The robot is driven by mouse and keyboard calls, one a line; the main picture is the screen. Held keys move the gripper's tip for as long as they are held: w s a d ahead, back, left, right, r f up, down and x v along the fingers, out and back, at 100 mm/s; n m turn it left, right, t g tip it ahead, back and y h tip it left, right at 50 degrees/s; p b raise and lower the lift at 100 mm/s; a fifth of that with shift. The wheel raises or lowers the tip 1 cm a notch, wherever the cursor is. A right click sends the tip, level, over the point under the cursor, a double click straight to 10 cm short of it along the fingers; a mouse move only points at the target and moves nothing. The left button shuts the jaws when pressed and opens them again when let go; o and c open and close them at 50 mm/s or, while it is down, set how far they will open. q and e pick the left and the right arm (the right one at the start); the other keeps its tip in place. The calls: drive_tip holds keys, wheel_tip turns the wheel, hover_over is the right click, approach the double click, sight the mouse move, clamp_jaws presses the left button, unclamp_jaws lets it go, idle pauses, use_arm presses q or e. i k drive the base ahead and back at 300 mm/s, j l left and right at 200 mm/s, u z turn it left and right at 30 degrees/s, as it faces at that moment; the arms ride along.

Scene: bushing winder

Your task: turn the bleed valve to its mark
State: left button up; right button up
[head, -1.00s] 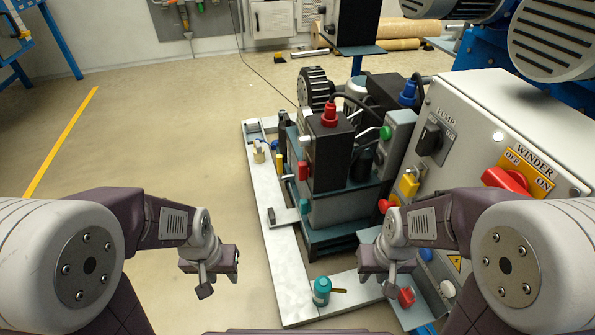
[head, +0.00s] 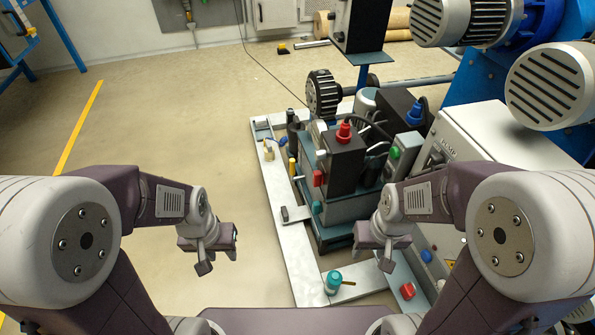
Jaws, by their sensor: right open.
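I cannot tell for certain which fitting is the bleed valve. A teal round fitting with a brass-coloured lever (head: 333,281) stands on the pale frame at the front, left of my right gripper. A red fitting (head: 318,177) and a teal fitting (head: 317,207) stick out on the left of the pump unit's dark block. No mark can be made out. My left gripper (head: 204,266) hangs over bare floor, apart from everything; its jaw gap is not clear. My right gripper (head: 386,264) is open and empty, in front of the pump unit.
The pump unit (head: 345,208) stands on a pale frame (head: 291,240). A red knob (head: 407,291) and a blue knob (head: 426,256) sit right of my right gripper. A light control cabinet (head: 495,135) and motors fill the right.

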sight(318, 180)
drive_tip(key=i+j+u, duration=0.1)
drive_tip(key=j, duration=0.25)
drive_tip(key=i+j, duration=0.15)
drive_tip(key=j, duration=0.25)
drive_tip(key=i+j+u, duration=0.15)
drive_tip(key=j, duration=0.2)
drive_tip(key=i, duration=0.1)
drive_tip(key=l+u, duration=0.05)
